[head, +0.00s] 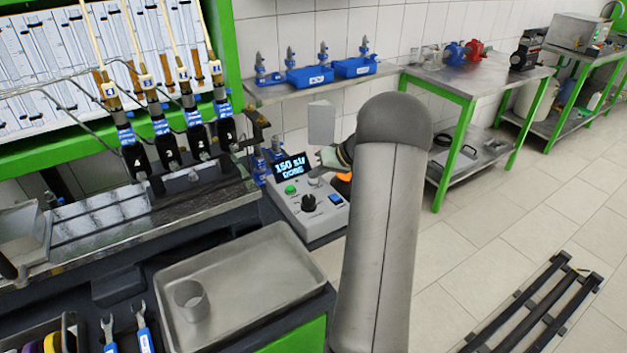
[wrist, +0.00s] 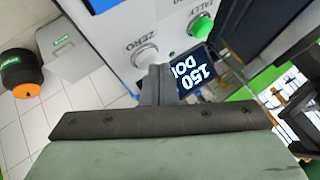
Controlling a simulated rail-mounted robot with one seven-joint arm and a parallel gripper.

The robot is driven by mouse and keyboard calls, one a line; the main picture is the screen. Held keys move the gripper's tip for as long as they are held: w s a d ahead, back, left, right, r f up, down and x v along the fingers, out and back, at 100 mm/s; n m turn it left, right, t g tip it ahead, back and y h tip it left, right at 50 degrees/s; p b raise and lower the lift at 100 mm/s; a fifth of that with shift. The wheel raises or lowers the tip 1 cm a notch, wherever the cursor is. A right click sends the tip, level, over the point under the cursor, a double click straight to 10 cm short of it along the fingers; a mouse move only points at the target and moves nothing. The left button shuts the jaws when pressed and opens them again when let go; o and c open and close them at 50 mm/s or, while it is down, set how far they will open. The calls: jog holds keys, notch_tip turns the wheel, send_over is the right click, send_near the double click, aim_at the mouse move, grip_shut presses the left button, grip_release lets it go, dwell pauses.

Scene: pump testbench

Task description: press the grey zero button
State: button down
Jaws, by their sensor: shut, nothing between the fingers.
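The grey zero button (wrist: 145,55) shows in the wrist view as a round button beside the printed word ZERO, on the light face of the control box. My gripper (wrist: 157,72) is shut and empty, its fingertips at the lower right edge of the button. I cannot tell whether they touch it. In the head view the control box (head: 322,219) stands right of the metal tray, and my gripper (head: 319,168) is over its upper part, near the display. My arm hides part of the box's right side.
The lit display (wrist: 198,73) and a green button (wrist: 201,26) lie close to the fingertips. The box also carries a black knob (head: 309,203) and a blue switch (head: 336,199). A metal tray (head: 250,277) holding a cup (head: 191,300) is at the front left.

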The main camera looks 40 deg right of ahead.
aim_at(317, 181)
jog(key=shift+f, duration=0.25)
jog(key=shift+r, duration=0.15)
dwell(0.4)
jog(key=shift+r, duration=0.8)
jog(key=shift+r+p, duration=0.65)
jog(key=shift+r, duration=1.9)
